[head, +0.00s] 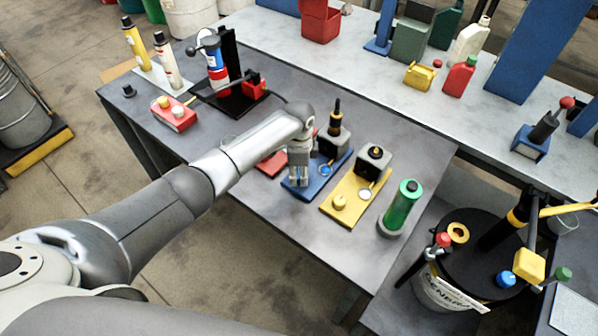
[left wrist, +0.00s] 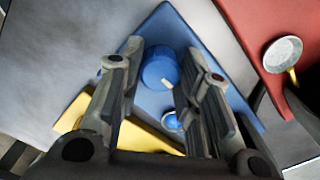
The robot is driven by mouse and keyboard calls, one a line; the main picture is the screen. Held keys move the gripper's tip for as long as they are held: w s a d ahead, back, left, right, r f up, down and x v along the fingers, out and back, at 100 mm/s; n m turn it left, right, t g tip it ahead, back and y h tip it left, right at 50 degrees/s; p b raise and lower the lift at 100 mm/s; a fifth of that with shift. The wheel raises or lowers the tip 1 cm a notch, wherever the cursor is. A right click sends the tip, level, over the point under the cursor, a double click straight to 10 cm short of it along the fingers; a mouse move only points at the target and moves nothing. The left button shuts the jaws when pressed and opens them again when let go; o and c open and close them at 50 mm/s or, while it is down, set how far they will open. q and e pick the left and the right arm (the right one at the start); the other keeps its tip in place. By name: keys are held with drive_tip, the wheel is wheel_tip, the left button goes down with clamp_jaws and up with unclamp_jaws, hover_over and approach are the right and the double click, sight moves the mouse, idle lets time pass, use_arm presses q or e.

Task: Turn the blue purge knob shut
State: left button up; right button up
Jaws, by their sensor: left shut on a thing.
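The blue purge knob (left wrist: 160,70) is a round ribbed cap with a small pale mark, on a blue plate (left wrist: 178,34) in the left wrist view. My left gripper (left wrist: 166,55) comes down over it, with one finger on each side, shut on the knob. In the head view my left gripper (head: 297,183) is at the near-left end of the blue plate (head: 340,162) and hides the knob. A small blue-faced dial (left wrist: 171,121) lies beside the knob. My right gripper is in neither view.
A yellow plate (head: 329,211) with its own knob (head: 340,202) and gauge is close on the right; a red plate (head: 268,164) is on the left. A green canister (head: 402,206) stands farther right. The grey table (head: 315,247) is clear in front.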

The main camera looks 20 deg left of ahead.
sight(299, 174)
use_arm(q)
drive_tip(key=shift+w+r, duration=0.1)
drive_tip(key=o, duration=1.1)
drive_tip(key=shift+c, duration=0.2)
wheel_tip(299, 174, up, 12)
